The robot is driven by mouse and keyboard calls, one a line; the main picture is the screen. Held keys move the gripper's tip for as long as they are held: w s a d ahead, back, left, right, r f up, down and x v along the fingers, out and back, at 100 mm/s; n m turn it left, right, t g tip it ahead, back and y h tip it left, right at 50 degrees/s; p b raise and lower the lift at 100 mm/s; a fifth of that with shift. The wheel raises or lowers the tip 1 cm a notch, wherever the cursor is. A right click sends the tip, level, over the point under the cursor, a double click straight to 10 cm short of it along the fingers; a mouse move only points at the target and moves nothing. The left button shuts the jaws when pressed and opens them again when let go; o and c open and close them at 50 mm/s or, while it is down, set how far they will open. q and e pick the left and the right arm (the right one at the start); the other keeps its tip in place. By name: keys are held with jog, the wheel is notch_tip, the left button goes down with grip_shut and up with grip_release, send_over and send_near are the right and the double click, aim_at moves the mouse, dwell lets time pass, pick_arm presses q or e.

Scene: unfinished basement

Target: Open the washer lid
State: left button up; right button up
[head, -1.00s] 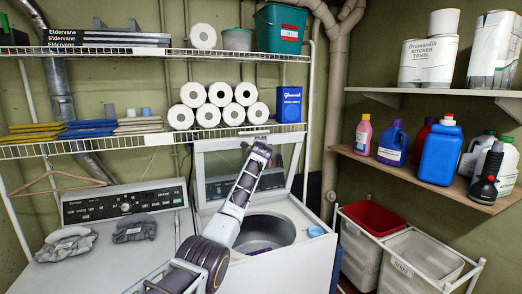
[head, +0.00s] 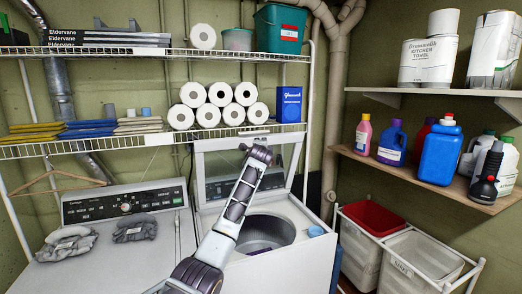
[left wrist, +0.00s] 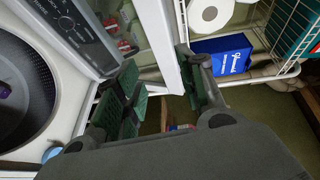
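The washer lid (head: 226,163) stands raised and tilted back, a white frame around a clear pane, and its white frame edge also shows in the left wrist view (left wrist: 158,28). Below it the washer's round drum opening (head: 265,232) is uncovered. My left gripper (head: 258,152) is in front of the raised lid, over the washer. In the left wrist view its two green-padded fingers (left wrist: 158,65) are spread apart, with the lid's edge showing between or just beyond them; I cannot tell whether they touch it. My right gripper is out of view.
A wire shelf (head: 90,147) hangs above the lid. A small blue cup (head: 316,230) sits on the washer's right rim. Laundry bins (head: 395,262) stand right; a wooden shelf (head: 450,184) holds bottles.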

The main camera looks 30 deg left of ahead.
pick_arm(q)
jog(key=shift+v, duration=2.45)
